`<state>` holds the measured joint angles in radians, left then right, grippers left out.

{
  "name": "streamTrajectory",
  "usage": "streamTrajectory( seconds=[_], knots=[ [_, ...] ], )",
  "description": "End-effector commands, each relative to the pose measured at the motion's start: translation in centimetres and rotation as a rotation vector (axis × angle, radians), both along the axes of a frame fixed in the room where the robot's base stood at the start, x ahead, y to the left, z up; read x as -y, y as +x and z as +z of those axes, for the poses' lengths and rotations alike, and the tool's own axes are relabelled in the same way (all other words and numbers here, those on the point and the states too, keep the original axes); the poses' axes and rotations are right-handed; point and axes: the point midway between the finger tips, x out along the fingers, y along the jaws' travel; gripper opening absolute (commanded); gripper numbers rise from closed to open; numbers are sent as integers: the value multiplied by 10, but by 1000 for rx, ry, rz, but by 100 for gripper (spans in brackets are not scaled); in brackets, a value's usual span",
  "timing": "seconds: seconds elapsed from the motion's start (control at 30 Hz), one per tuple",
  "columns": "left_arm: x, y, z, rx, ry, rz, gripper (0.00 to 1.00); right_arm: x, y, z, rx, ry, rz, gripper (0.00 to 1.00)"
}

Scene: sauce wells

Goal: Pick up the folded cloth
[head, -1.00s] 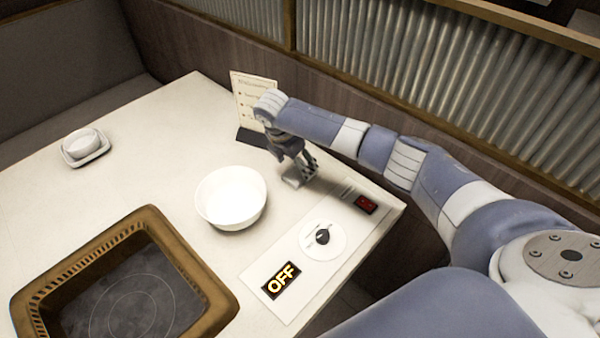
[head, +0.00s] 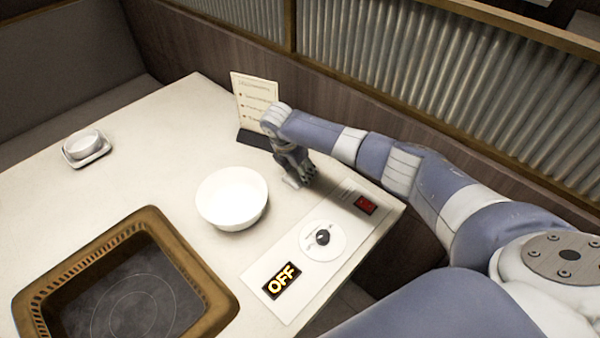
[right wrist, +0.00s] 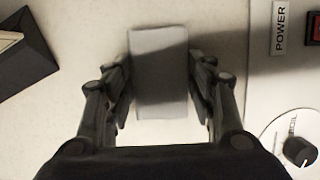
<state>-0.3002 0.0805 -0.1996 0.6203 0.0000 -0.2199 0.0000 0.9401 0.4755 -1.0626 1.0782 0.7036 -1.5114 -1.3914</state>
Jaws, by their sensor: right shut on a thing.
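The folded cloth (right wrist: 160,72) is a small pale grey block between the two fingers of my right gripper (right wrist: 160,100) in the right wrist view. The fingers touch it on both sides. In the head view my right gripper (head: 300,178) is low over the table, right of the white bowl, and the cloth (head: 291,183) shows only as a small pale edge under the fingers. I cannot tell whether the cloth is clear of the table. My left gripper is not in view.
A white bowl (head: 232,212) stands close left of my right gripper. The control panel with a dial (head: 323,238) and an OFF display (head: 281,280) is in front. A menu stand (head: 254,100) is behind. A brown-framed hot plate (head: 205,280) and a small dish (head: 85,148) lie left.

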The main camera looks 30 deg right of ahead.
Motion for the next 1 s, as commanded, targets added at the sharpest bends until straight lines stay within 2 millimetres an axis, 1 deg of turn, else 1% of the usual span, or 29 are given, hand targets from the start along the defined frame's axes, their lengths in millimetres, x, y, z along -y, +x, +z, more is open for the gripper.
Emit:
streamTrajectory(
  seconds=[0.13,0.23,0.37,0.4,0.43,0.67,1.0],
  knots=[
    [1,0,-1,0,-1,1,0,0,0,2,0,0,0,31],
    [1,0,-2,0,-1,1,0,0,1,8,2,1,1,31],
    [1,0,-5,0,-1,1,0,0,1,26,3,1,-1,31],
    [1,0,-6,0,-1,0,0,0,1,34,5,2,1,31],
    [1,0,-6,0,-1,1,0,0,-1,37,1,0,0,31],
    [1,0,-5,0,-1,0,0,-7,-39,38,-1,1,2,31],
    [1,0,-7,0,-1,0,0,-19,-100,43,0,1,3,31]
  ],
)
